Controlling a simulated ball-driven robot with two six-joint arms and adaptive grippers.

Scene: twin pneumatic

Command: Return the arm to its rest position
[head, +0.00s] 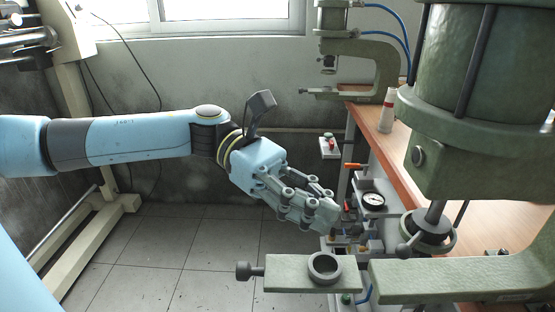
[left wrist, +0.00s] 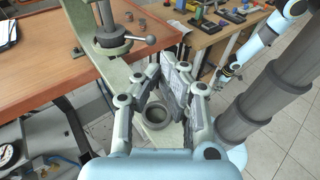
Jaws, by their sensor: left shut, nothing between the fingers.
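My left arm (head: 140,135) reaches in from the left in the head view, stretched out above the tiled floor. My left gripper (head: 328,216) is shut and empty, tilted down to the right. It hangs above and behind the green plate of the press and appears apart from it. In the left wrist view the left gripper's fingers (left wrist: 165,100) stand over the ring on that plate. My right arm (left wrist: 275,40) shows at the upper right of the left wrist view; its end is small and partly hidden, and its gripper's state is unclear.
A green press (head: 480,130) stands at the right, its plate (head: 285,273) with a ring (head: 325,267) jutting towards the left. A wooden bench (head: 395,150) carries a white bottle (head: 387,110) and a second press (head: 372,65). A gauge (head: 372,199) sits beside the gripper.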

